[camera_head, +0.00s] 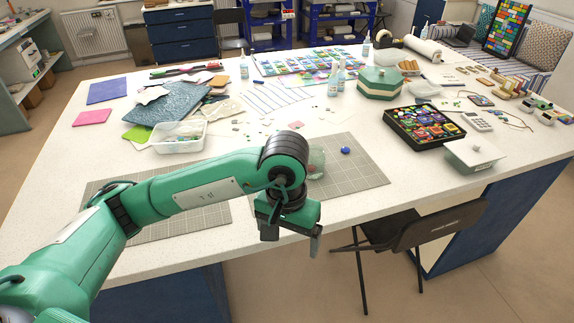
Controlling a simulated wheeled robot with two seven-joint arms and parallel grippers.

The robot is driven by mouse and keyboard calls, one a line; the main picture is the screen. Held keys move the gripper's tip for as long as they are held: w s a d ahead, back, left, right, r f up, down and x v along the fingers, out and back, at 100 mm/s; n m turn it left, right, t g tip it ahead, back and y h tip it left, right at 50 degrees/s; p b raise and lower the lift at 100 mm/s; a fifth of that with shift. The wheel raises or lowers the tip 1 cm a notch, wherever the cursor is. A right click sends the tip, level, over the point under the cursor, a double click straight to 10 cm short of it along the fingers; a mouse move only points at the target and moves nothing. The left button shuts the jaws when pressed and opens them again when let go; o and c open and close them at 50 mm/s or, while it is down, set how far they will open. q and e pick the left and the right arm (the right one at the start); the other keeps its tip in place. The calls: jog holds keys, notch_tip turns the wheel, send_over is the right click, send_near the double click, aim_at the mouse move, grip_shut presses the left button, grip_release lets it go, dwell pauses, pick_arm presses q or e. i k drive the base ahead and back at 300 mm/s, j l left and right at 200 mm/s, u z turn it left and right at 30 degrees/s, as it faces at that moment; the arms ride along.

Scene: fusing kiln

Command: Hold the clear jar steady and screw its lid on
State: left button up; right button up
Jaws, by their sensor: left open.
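The clear jar (317,160) stands on the right-hand grey cutting mat, partly hidden behind my left wrist. Something reddish shows low in or behind it. A small round blue thing (346,150) lies on the mat just right of the jar; I cannot tell for sure whether it is the lid. My left gripper (292,235) points down, open and empty, in front of the jar near the table's front edge. It appears apart from the jar. My right gripper is not in view.
The grey cutting mat (362,181) has free room on its right. A black tray of colourful pieces (398,131), a lidded grey box (474,155) and a green-and-cream box (380,83) stand to the right. A clear tub (178,137) is at left. A black chair (425,232) stands in front.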

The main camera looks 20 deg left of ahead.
aim_at(317, 160)
jog(key=i+j, duration=0.2)
jog(key=i, duration=0.35)
jog(key=i+j, duration=0.25)
jog(key=i, duration=0.25)
